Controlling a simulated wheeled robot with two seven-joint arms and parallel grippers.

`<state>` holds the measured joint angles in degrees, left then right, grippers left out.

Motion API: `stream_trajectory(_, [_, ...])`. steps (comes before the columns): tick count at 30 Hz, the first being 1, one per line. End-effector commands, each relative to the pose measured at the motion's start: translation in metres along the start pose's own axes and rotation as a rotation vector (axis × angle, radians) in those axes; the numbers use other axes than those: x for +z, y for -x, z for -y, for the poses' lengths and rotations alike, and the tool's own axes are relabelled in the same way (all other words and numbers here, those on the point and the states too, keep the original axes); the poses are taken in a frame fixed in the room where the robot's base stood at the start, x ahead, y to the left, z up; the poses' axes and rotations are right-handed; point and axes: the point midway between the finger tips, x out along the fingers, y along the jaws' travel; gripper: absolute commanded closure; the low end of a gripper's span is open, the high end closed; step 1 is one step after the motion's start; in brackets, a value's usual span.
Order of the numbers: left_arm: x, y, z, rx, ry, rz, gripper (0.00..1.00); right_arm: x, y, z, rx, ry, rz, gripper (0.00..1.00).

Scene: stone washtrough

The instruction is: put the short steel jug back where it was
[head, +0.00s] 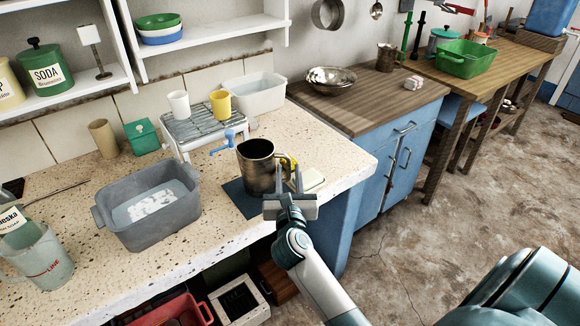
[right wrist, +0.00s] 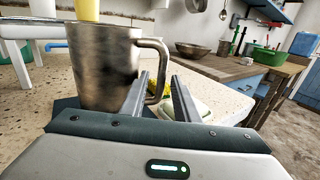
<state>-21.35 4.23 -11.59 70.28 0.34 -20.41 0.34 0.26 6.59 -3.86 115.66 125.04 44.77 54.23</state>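A steel jug (head: 257,168) with a side handle stands upright on a dark blue mat (head: 238,200) near the front edge of the stone counter. In the right wrist view the jug (right wrist: 103,65) is at the left, its handle (right wrist: 164,62) reaching right. My right gripper (head: 289,174) is at the jug's right side. Its fingers are apart, with the lower part of the handle between them and a gap showing. A second steel jug (head: 387,58) stands far back on the wooden worktop. My left gripper is out of view.
A grey basin (head: 150,225) stands left of the jug. A pale dish (head: 309,181) with something yellow lies close right of the jug. The wooden worktop (head: 365,105) has bare room at its front.

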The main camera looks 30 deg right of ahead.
Motion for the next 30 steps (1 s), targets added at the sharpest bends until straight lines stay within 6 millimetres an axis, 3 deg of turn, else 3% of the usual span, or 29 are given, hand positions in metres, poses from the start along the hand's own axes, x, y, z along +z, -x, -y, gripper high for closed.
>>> stream_trajectory(6, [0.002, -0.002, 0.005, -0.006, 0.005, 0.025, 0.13, -0.002, 0.041, 0.0, 0.0, -0.002, -0.002, 0.72])
stream_trajectory(12, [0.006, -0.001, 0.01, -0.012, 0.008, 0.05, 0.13, -0.001, 0.067, 0.0, 0.0, -0.001, -0.001, 0.72])
stream_trajectory(18, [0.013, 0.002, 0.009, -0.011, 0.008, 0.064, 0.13, 0.0, 0.076, 0.0, 0.0, 0.001, 0.0, 0.72])
stream_trajectory(30, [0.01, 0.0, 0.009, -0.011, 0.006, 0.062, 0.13, 0.0, 0.076, 0.0, -0.001, 0.001, 0.0, 0.72])
